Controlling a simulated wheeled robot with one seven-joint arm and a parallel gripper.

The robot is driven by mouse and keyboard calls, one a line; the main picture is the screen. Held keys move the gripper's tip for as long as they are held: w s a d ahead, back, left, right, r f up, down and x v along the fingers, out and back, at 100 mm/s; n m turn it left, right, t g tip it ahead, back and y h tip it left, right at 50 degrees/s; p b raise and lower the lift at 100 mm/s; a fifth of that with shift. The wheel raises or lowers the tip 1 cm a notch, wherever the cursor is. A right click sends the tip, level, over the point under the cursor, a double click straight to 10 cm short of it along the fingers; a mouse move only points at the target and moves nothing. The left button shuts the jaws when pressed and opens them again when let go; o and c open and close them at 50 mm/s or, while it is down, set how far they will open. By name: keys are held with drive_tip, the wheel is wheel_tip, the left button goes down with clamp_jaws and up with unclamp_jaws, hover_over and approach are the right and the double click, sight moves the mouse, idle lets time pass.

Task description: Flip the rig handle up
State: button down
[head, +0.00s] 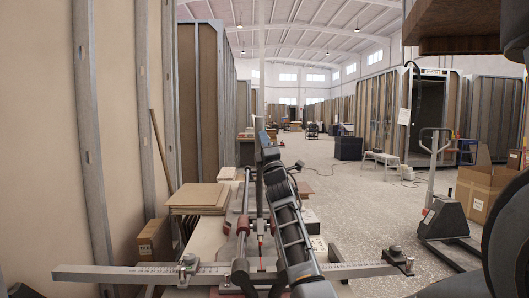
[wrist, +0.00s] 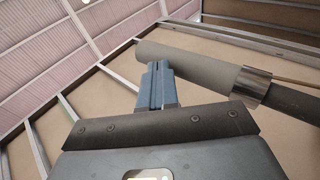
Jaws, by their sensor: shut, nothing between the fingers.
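The rig (head: 243,222) stands in the head view's lower middle, with long rails and a ruled metal crossbar (head: 135,272) at its near end. In the wrist view a grey tube with a metal collar, which looks like the rig handle (wrist: 190,62), runs across the upper right. My gripper (wrist: 157,68) is blue-grey, shut and empty.
A tall panelled wall (head: 45,130) closes off the left. Flat boards (head: 198,197) and a cardboard box (head: 155,238) lie beside the rig. A pallet jack (head: 440,215) and a carton (head: 480,190) stand at right. Open floor (head: 365,205) lies between.

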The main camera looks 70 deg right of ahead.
drive_tip(key=shift+w+d+r, duration=0.1)
drive_tip(key=shift+w+d, duration=0.25)
drive_tip(key=shift+d, duration=0.45)
drive_tip(key=shift+w+d+r, duration=0.1)
drive_tip(key=shift+w+d, duration=0.25)
drive_tip(key=shift+d, duration=0.4)
drive_tip(key=shift+b, duration=0.3)
